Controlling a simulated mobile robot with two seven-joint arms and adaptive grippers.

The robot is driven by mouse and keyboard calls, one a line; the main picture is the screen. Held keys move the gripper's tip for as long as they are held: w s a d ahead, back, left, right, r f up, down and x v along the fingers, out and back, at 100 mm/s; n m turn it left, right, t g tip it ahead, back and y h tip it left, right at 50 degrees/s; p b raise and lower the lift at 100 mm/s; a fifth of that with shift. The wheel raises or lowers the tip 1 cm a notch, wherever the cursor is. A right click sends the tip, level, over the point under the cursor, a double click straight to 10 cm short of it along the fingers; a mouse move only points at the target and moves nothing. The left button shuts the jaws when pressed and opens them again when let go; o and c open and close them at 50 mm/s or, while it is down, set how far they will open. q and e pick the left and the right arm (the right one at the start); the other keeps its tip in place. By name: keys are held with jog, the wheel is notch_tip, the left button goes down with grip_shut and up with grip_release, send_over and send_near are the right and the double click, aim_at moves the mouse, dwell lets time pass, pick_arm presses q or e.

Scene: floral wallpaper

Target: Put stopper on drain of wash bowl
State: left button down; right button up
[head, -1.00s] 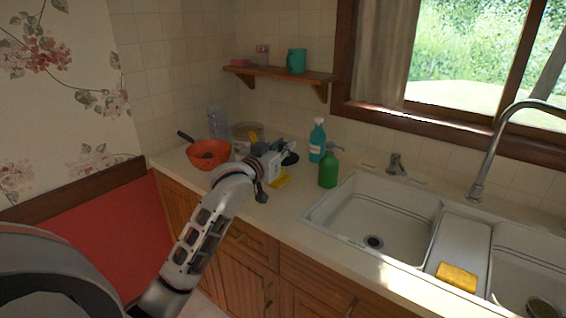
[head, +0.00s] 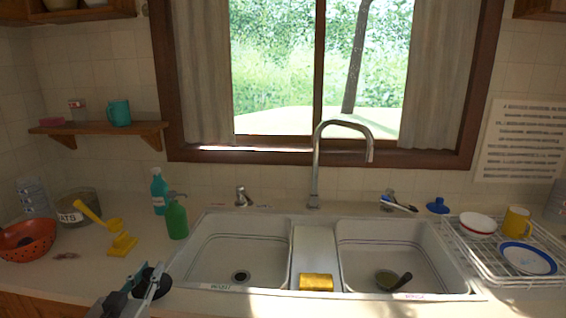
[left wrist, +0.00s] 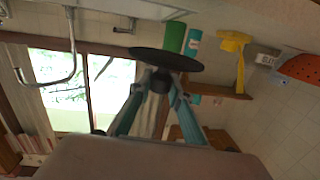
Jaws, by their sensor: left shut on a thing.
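My left gripper (head: 143,286) is shut on a black round stopper (head: 158,281), low in the head view, left of the left sink bowl (head: 262,252). In the left wrist view the stopper (left wrist: 166,58) shows as a flat dark disc, its knob between the fingertips (left wrist: 160,84). The left bowl is empty, with a dark open drain (head: 240,277). The stopper is apart from this drain, to its left. The right sink bowl (head: 385,245) holds a dark ladle (head: 398,283) near its drain area. The labels on the front rim are too small to read. My right gripper is not in view.
A green bottle (head: 177,218) and a yellow scale-like object (head: 122,243) stand left of the sink. A dish rack (head: 488,258) stands at the right.

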aim_at(156, 292)
pick_arm(q)
jog(key=s+d+f, duration=0.3)
jog(key=s+d, duration=0.3)
jog(key=s, duration=0.6)
jog(key=shift+s+d+f+h, duration=0.2)
jog(key=shift+d+h, duration=0.1)
jog(key=shift+d, duration=0.1)
jog(key=w+a, duration=0.1)
jog(key=w, duration=0.1)
jog(key=w+a+r, duration=0.1)
jog(key=w, duration=0.2)
jog(key=w+a, duration=0.1)
jog(key=w, duration=0.2)
jog(key=shift+w+a+r, duration=0.25)
jog(key=shift+a+r, duration=0.15)
jog(key=w+a, duration=0.1)
jog(key=w+a+r, duration=0.1)
jog(key=w, duration=0.1)
jog(key=w+a+r, duration=0.1)
jog(key=shift+w+a+r, duration=0.25)
jog(key=shift+w, duration=0.15)
jog(key=w+a+r+n+y, duration=0.1)
jog(key=w+a+r+y, duration=0.1)
jog(key=w+a+r, duration=0.7)
notch_tip(156, 292, up, 3)
jog(key=shift+w+a+r, duration=0.2)
jog(key=shift+w+a, duration=0.15)
jog(key=shift+a, duration=0.8)
jog(key=shift+f, duration=0.1)
